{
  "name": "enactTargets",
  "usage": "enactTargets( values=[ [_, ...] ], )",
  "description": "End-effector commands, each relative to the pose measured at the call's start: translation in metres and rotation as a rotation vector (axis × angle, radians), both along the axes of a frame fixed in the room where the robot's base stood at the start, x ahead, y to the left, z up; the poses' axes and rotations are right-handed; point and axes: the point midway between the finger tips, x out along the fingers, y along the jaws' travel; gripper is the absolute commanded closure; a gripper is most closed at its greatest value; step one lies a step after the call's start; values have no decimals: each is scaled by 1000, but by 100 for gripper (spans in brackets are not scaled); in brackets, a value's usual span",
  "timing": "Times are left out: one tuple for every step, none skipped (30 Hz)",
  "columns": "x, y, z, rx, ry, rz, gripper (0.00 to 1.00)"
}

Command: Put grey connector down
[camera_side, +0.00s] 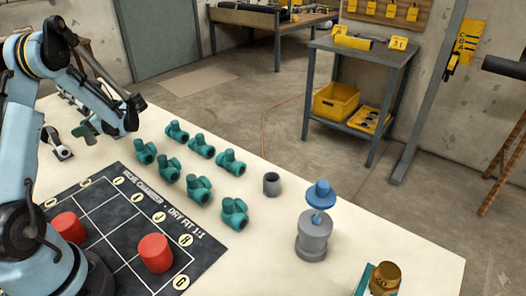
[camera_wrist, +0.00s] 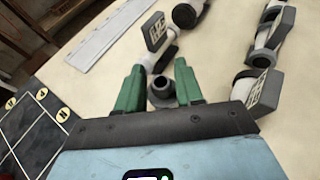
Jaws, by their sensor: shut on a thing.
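A short dark grey connector (camera_wrist: 161,90) with a round opening sits between the green fingers of my gripper (camera_wrist: 160,92) in the wrist view. The fingers are shut on it, one on each side. In the side view my gripper (camera_side: 88,131) is at the far left, low over the back part of the table, mostly behind my arm. The held connector cannot be made out clearly there. Another grey connector (camera_side: 271,184) stands upright on the cream table (camera_side: 330,225), right of the green fittings. I cannot tell whether the held one touches the table.
Several green tee fittings (camera_side: 198,189) stand in rows mid-table. A black grid mat (camera_side: 110,232) carries red cylinders (camera_side: 155,252). A grey and blue valve (camera_side: 314,235) and a brass part (camera_side: 384,278) stand at right. White-and-grey pipe pieces (camera_wrist: 265,50) lie close right of my gripper.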

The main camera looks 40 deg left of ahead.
Motion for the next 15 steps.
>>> enactTargets(
  values=[
    [0, 1, -4, 0, 0, 0, 98],
    [0, 1, -7, 0, 0, 0, 98],
    [0, 0, -12, 0, 0, 0, 98],
    [0, 0, -16, 0, 0, 0, 98],
    [0, 0, -20, 0, 0, 0, 98],
    [0, 0, -25, 0, 0, 0, 98],
    [0, 0, -29, 0, 0, 0, 98],
    [0, 0, -32, 0, 0, 0, 98],
    [0, 0, -35, 0, 0, 0, 98],
    [0, 0, -37, 0, 0, 0, 98],
    [0, 0, -38, 0, 0, 0, 98],
    [0, 0, -39, 0, 0, 0, 98],
    [0, 0, -39, 0, 0, 0, 98],
    [0, 0, -40, 0, 0, 0, 98],
    [0, 0, -39, 0, 0, 0, 98]
  ],
)
